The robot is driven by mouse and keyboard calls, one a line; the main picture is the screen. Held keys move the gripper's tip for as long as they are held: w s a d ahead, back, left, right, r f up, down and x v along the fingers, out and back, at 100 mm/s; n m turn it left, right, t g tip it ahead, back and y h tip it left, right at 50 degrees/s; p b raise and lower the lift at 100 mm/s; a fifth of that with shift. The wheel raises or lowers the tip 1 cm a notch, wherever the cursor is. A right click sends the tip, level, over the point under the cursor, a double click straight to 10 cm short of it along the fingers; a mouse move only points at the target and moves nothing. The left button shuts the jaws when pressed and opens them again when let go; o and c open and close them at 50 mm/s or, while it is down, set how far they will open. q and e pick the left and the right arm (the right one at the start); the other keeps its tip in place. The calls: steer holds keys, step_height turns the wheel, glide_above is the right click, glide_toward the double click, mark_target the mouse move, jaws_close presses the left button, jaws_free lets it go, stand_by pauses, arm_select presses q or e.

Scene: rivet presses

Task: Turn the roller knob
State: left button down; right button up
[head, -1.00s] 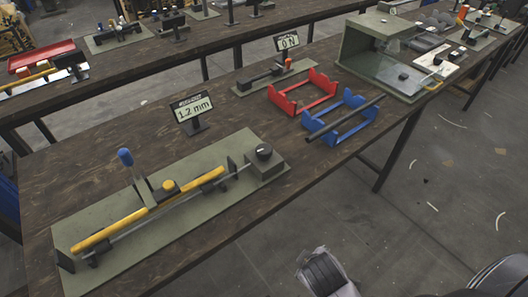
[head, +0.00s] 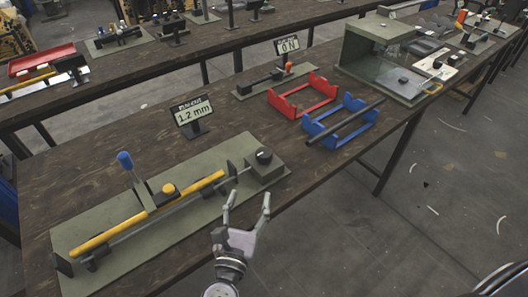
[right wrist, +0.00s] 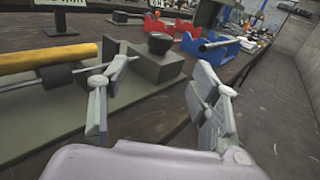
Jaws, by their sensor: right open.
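The black roller knob (head: 264,155) sits on a grey-green block (head: 266,172) at the right end of a flat plate fixture. The knob also shows in the right wrist view (right wrist: 160,43), beyond and between my fingers. A long yellow roller (head: 150,217) lies along the plate, with a blue-tipped lever (head: 126,160) standing behind it. A small display (head: 193,114) behind the fixture reads 1.2 mm. My right gripper (head: 247,199) is open and empty in front of the block, fingers pointing towards it, apart from the knob. My left gripper is out of view.
Red (head: 303,96) and blue (head: 341,120) cradles stand to the right on the dark wooden table (head: 240,115), with a dark rod across the blue one. Open floor lies right of the table.

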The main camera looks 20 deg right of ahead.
mark_target(267, 159)
steer(key=p+x, duration=0.2)
steer(key=x, duration=1.4)
steer(key=shift+w+d+f, duration=0.1)
steer(key=shift+w+d, duration=0.1)
steer(key=shift+w, duration=0.05)
steer(key=c, duration=1.1)
steer(key=shift+p, duration=0.3)
steer(key=shift+n+t+y+p, duration=0.3)
steer(key=shift+n+y+p, duration=0.2)
steer(key=shift+y+p, duration=0.15)
steer(key=shift+d+n+t+y+p, duration=0.1)
steer(key=shift+n+t+y+p, duration=0.35)
steer(key=shift+n+y, duration=0.4)
steer(key=n+y, duration=0.1)
steer(key=y, duration=0.2)
steer(key=shift+n+t+y, duration=0.25)
steer(key=shift+n+y, duration=0.05)
steer(key=shift+n, duration=0.05)
steer(key=shift+n+y+b, duration=0.3)
steer(key=shift+n+y, duration=0.9)
steer(key=shift+y, duration=0.7)
